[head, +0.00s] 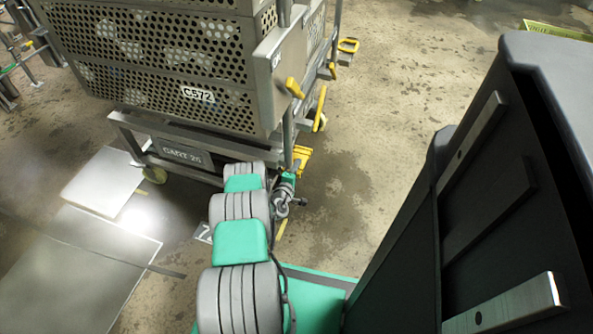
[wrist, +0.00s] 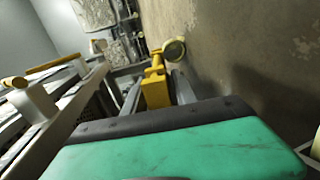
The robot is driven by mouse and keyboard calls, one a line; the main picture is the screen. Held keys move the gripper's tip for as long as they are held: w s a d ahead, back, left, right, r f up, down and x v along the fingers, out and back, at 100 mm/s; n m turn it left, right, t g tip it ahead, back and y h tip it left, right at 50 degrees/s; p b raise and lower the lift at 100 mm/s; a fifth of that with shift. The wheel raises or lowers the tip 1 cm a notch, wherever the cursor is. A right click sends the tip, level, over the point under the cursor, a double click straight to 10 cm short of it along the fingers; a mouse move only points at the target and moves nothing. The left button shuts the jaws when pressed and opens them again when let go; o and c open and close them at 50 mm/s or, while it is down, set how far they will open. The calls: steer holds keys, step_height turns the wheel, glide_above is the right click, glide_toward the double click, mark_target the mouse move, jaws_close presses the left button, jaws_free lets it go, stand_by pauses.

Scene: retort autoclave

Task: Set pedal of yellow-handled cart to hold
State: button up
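The cart (head: 185,158) is grey metal, marked CART 26, and carries a perforated basket (head: 170,70) labelled C572. A yellow handle (head: 294,88) sticks out at its right end. A yellow pedal (head: 302,155) sits low at that end, just beyond my gripper (head: 287,192). In the wrist view a yellow pedal (wrist: 155,90) stands upright near the middle, with a round wheel-like part (wrist: 174,51) beyond it. My green and black wrist housing covers the bottom of that view. The fingertips are too small or hidden to show whether they are open. I cannot tell whether they touch the pedal.
More yellow parts (head: 348,45) lie farther along the cart's right side. Pale metal plates (head: 105,185) lie on the floor at left. The concrete floor (head: 395,120) right of the cart is clear. A yellow-green crate (head: 555,30) is at the far right.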

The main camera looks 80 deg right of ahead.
steer(key=shift+d, duration=0.1)
steer(key=shift+c, duration=0.4)
jaws_close()
stand_by(0.9)
